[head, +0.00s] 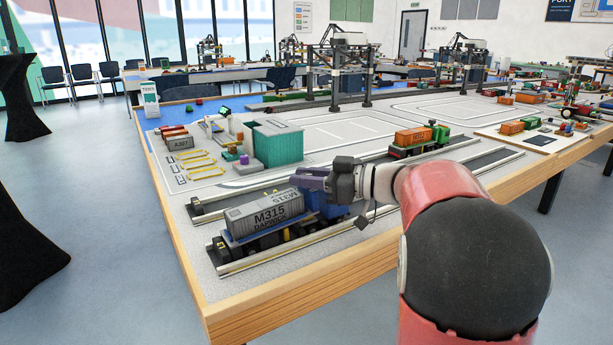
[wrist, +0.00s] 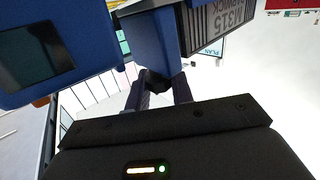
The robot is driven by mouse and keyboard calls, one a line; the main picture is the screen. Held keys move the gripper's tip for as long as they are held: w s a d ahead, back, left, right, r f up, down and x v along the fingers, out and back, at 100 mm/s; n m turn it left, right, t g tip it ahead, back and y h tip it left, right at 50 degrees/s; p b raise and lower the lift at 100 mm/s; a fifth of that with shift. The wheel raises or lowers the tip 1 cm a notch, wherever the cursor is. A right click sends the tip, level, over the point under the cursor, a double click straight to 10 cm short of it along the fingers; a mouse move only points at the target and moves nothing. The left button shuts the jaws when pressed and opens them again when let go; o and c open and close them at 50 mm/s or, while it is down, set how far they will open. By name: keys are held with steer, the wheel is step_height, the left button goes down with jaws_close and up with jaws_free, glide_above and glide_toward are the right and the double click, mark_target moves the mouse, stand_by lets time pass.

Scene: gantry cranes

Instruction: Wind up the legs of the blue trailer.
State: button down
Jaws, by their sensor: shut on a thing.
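The blue trailer (head: 230,240) stands on the near lane of the table, with a grey container (head: 265,215) marked M315 on it. A blue cab (head: 330,208) is at its right end, partly behind my gripper (head: 312,178). In the wrist view, my gripper (wrist: 164,88) has its two purple fingers on either side of a small dark part (wrist: 161,82), close to a blue panel (wrist: 155,45) under the container (wrist: 212,22). The gripper is shut on that dark part; I cannot tell its full shape. The trailer's legs are not clearly visible.
A teal bin (head: 278,145) stands left of my arm. Gantry cranes (head: 338,65) stand further back. The table's wooden front edge (head: 270,305) is near.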

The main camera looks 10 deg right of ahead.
steer(key=n+g+y, duration=0.1)
steer(key=n+g, duration=0.1)
steer(key=g, duration=0.2)
steer(key=n+g+y, duration=0.1)
steer(key=n+g, duration=0.2)
steer(key=shift+w+d+g+y, duration=0.1)
steer(key=shift+g+y, duration=0.3)
steer(key=shift+r+n+g, duration=0.1)
steer(key=shift+n+g, duration=1.6)
steer(key=shift+g, duration=0.8)
steer(key=shift+n+g+h, duration=0.5)
steer(key=shift+n+g, duration=0.2)
steer(key=shift+g, duration=0.5)
steer(key=shift+n+g+h, duration=0.3)
steer(key=shift+n+g, duration=0.1)
steer(key=shift+g, duration=0.1)
steer(key=c, duration=1.2)
jaws_free()
steer(key=shift+a, duration=0.2)
